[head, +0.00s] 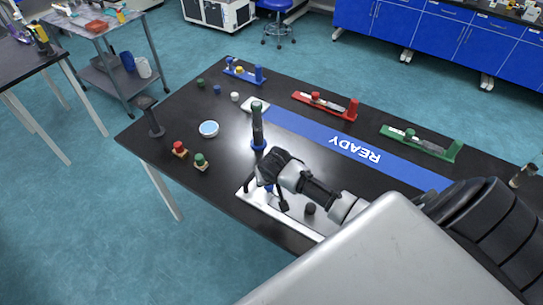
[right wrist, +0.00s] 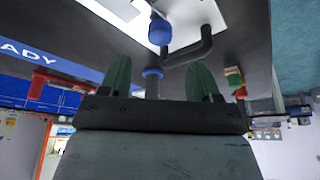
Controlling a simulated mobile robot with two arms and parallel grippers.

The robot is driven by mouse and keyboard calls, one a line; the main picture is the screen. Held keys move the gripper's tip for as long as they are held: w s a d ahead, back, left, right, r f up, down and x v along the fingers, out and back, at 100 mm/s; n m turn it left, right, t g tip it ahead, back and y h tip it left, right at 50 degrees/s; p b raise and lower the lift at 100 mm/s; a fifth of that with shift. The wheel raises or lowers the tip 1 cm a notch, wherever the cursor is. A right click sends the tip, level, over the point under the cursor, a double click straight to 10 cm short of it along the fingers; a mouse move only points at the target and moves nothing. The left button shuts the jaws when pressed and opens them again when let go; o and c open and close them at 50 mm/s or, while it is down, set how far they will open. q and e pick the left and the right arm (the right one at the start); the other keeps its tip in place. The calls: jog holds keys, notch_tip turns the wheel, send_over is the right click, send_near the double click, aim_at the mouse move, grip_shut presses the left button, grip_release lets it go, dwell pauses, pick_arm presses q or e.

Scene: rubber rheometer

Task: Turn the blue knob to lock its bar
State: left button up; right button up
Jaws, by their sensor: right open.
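The blue knob (right wrist: 159,30) stands out from a white plate (right wrist: 200,15) in the right wrist view, ahead of my fingers. A dark bent bar (right wrist: 190,50) lies beside it; I cannot tell how the two join. In the head view a bit of the blue knob (head: 269,187) shows below my right gripper (head: 268,181), over the white plate (head: 250,192). My left gripper is not in view.
A dark upright post with a blue ring (head: 258,147) stands close behind my gripper. Red (head: 180,148) and green (head: 200,160) buttons and a round dish (head: 209,129) are to the left. Red (head: 325,106) and green (head: 421,143) racks stand beyond the blue READY strip (head: 355,148).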

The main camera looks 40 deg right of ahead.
jog(key=shift+v, duration=1.5)
